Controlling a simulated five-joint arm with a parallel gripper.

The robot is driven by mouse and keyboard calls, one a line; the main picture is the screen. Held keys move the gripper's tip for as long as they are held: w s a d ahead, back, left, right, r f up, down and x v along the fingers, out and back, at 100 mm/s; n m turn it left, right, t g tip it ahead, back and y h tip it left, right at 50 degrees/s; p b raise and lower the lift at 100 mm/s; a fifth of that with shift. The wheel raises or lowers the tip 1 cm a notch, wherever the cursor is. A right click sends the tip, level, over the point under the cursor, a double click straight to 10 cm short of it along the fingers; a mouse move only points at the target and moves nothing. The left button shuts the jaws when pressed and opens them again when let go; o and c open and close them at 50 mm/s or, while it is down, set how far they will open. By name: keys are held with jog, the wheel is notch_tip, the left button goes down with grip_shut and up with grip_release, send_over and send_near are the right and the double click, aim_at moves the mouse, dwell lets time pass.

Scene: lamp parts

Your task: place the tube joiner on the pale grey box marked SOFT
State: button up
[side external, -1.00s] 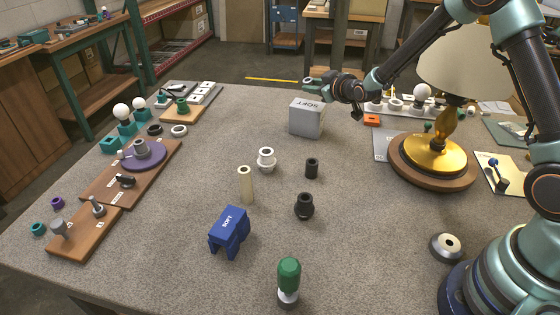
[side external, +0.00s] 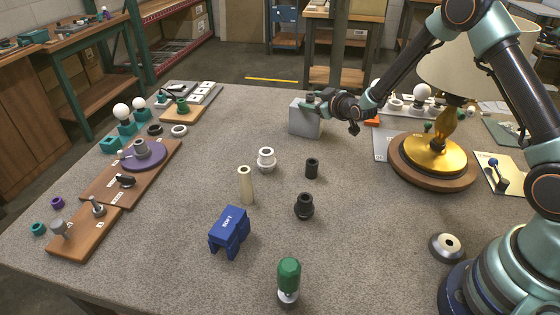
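The pale grey box (side external: 305,119) stands at the back middle of the table, and its marked top is largely covered by my gripper. My gripper (side external: 313,100) reaches in from the right, low over the box top. A small dark grey round piece, which looks like the tube joiner (side external: 311,96), is between its fingertips. The fingers seem closed around it. At this size I cannot tell whether the piece touches the box top.
A white collar (side external: 266,159), cream tube (side external: 246,186), black sleeve (side external: 312,168) and black fitting (side external: 304,206) stand mid-table. A lamp with a gold base (side external: 434,155) is on the right.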

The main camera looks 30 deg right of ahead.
jog(key=shift+r, duration=0.2)
jog(key=shift+s+r, duration=0.1)
jog(key=shift+s, duration=0.15)
jog(key=s+a+r+m+g, duration=0.1)
jog(key=s+r, duration=0.4)
jog(key=s, duration=0.5)
jog(key=s+a+r+m+g+y, duration=0.1)
jog(key=s+a+r+g, duration=0.2)
jog(key=s, duration=0.8)
jog(key=s+a+r+m+g, duration=0.1)
jog(key=s+a+r+g, duration=0.2)
jog(key=s+r, duration=0.3)
jog(key=s+g, duration=0.1)
jog(key=s, duration=0.4)
jog(key=shift+s+r+y, duration=0.2)
jog(key=shift+r+y, duration=0.1)
jog(key=shift+y, duration=0.1)
